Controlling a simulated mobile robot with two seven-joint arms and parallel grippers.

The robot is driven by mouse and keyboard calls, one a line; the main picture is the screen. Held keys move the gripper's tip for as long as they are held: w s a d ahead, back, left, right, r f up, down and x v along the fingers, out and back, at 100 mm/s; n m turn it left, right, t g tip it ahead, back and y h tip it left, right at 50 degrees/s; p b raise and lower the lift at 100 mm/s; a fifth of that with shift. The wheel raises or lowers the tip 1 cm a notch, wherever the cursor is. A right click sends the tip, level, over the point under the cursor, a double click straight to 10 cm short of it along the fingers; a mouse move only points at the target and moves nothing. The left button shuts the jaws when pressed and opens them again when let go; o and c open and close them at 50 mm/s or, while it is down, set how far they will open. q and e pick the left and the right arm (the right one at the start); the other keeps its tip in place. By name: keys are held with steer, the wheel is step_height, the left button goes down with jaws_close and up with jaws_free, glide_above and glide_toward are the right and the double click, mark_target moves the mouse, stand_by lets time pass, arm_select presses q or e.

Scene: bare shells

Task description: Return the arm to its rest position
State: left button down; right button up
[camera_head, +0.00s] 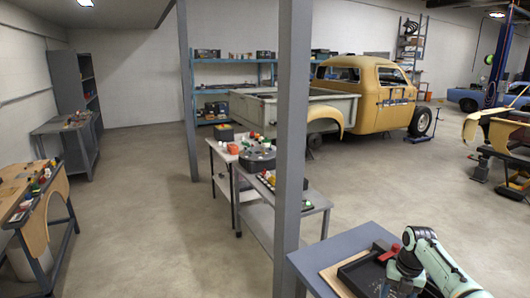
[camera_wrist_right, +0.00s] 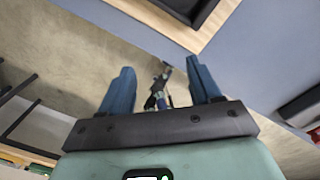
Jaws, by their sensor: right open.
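My right arm (camera_head: 440,262), mint green with dark joints, reaches in at the lower right of the head view, over the corner of a blue-grey table (camera_head: 345,242). Its gripper end is low in that view and partly cut off by the frame's bottom. In the right wrist view my right gripper (camera_wrist_right: 161,86) shows two blue fingers spread apart, with nothing held between them. The fingers point past the table's edge, with floor behind them. My left gripper is not in view.
A black tray (camera_head: 352,268) lies on a wooden board (camera_head: 329,279) on that table, with a red object (camera_head: 389,253) near the arm. A grey post (camera_head: 291,150) stands left of the table. Open concrete floor (camera_head: 160,220) lies further left.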

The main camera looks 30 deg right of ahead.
steer(key=w+a+f+m+y, duration=0.1)
steer(key=w+a+f+m, duration=0.2)
steer(key=w+a+f, duration=0.45)
steer(key=w+a+f+m+y, duration=0.2)
steer(key=a+f+m, duration=0.3)
steer(key=a+f, duration=0.6)
steer(key=w+a+f+m+y, duration=0.2)
steer(key=a+f+m, duration=0.45)
steer(key=a, duration=0.65)
steer(key=s+a+f+m, duration=0.3)
steer(key=s+a+f, duration=0.2)
steer(key=a, duration=0.2)
steer(key=s+a+f+m, duration=0.4)
steer(key=s+a, duration=0.1)
steer(key=a, duration=0.1)
steer(key=s+a+f+m+h, duration=0.1)
steer(key=s+a+f+m, duration=0.1)
steer(key=s+m, duration=0.6)
steer(key=s, duration=0.3)
steer(key=shift+a+f+g+h, duration=0.2)
steer(key=shift+a+g+h, duration=0.1)
steer(key=shift+a+g, duration=0.1)
steer(key=c, duration=0.4)
steer(key=shift+d, duration=0.15)
